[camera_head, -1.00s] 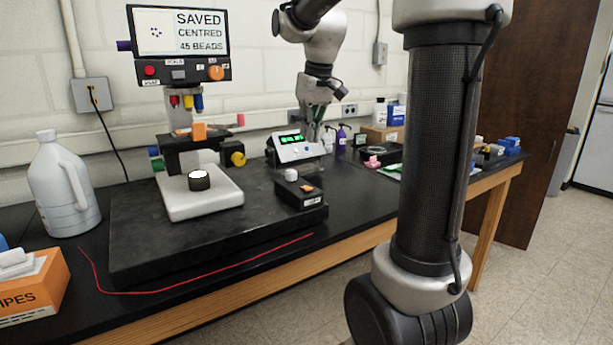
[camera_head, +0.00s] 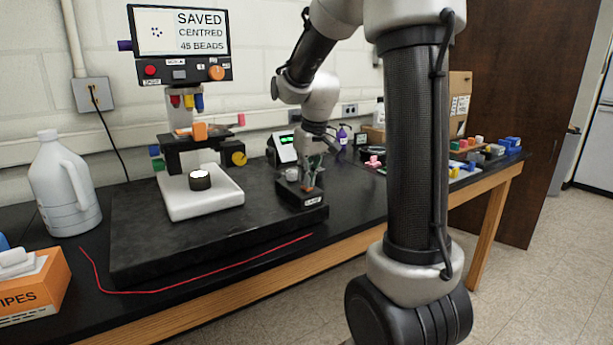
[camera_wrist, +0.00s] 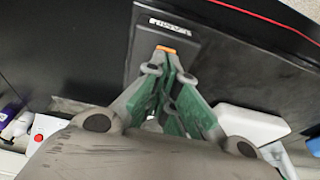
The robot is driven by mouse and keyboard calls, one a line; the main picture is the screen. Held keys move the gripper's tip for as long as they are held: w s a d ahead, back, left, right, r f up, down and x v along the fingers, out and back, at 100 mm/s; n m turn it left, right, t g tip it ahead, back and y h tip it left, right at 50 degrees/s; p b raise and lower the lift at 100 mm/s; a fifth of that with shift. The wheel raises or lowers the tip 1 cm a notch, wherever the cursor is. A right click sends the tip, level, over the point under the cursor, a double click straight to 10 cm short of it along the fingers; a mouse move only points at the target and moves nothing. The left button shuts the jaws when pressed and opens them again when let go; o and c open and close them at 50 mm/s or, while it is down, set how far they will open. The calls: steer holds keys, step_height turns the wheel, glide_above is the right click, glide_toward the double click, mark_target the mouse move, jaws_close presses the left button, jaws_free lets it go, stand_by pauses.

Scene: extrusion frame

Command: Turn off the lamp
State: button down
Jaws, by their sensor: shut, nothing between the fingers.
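The lamp control is a small black box (camera_head: 316,199) with a white label, on the right end of the dark slab. Its orange rocker switch (camera_head: 307,189) is partly covered by my gripper (camera_head: 311,180). In the wrist view the orange switch (camera_wrist: 166,49) shows just past my shut fingertips (camera_wrist: 166,62), below the white label (camera_wrist: 168,27). My fingers are empty and at or just above the switch; I cannot tell whether they touch. A microscope stands left of the box, and a black cylinder with a bright white top (camera_head: 200,175) sits on its pale base.
The microscope's screen (camera_head: 180,33) reads "SAVED CENTRED 45 BEADS". A white jug (camera_head: 66,185), an orange wipes box (camera_head: 38,290) and a red cord (camera_head: 200,279) are at left and front. Coloured blocks lie at right.

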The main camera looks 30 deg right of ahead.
steer(key=shift+s+f, duration=0.2)
steer(key=shift+f, duration=0.1)
steer(key=shift+w, duration=0.2)
steer(key=shift+w, duration=0.55)
